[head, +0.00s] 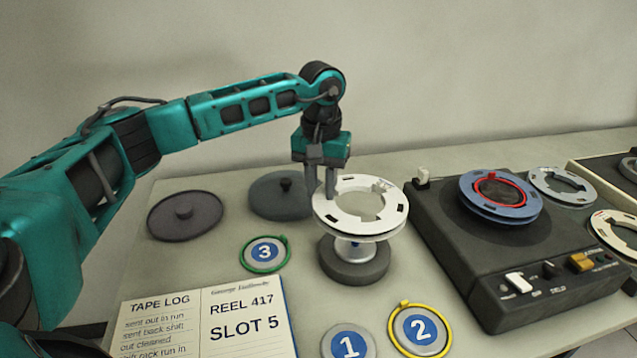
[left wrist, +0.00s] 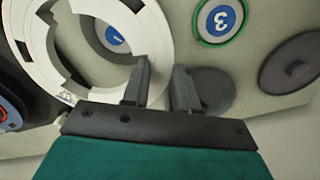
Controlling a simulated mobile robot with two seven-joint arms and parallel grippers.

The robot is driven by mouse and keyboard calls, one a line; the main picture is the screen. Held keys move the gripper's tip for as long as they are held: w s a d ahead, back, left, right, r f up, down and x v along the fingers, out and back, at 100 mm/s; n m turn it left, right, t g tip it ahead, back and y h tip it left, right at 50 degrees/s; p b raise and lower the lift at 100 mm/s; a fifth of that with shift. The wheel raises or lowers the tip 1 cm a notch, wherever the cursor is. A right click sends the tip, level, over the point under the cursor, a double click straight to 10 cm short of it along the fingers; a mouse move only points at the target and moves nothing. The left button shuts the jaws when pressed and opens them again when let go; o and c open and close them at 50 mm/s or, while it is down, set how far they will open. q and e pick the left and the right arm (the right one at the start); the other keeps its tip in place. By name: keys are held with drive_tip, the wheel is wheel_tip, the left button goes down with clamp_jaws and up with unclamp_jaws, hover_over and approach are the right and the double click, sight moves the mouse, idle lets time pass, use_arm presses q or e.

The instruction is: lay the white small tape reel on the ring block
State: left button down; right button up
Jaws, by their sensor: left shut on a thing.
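The white small tape reel (head: 330,213) is a flat ring with notches and a wide centre hole. It is level above a dark round block (head: 354,268) with a pale metallic centre, probably the ring block. I cannot tell whether the reel touches that centre. My left gripper (head: 320,190) points down and is shut on the reel's left rim. In the left wrist view the fingers (left wrist: 162,88) straddle the rim of the white reel (left wrist: 155,35). The reel hides the block's top. My right gripper is not in view.
A tape machine (head: 480,265) with a blue reel (head: 480,205) and red ring stands right. Discs marked 1 (head: 348,345), 2 (head: 420,332) and 3 (head: 264,253) lie in front. Two dark discs (head: 185,215) (head: 265,200) lie left. A log book (head: 205,320) lies front left.

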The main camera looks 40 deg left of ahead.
use_arm(q)
drive_tip(key=shift+f+b, duration=1.05)
drive_tip(key=shift+f, duration=0.4)
drive_tip(key=shift+f+b, duration=0.7)
drive_tip(key=shift+f, duration=0.3)
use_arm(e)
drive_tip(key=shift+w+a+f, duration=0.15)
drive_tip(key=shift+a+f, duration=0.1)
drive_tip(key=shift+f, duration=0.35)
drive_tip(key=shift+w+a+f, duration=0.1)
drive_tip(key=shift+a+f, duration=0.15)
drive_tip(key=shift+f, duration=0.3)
use_arm(q)
drive_tip(key=shift+r, duration=0.1)
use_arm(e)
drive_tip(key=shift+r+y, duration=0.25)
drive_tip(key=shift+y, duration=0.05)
use_arm(q)
drive_tip(key=shift+f+b, duration=1.55)
drive_tip(key=shift+f, duration=1.35)
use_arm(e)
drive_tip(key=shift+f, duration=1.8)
use_arm(q)
drive_tip(key=c, duration=0.8)
unclamp_jaws()
drive_tip(key=shift+s, duration=0.1)
drive_tip(key=shift+c, duration=0.3)
drive_tip(key=shift+c, duration=1.4)
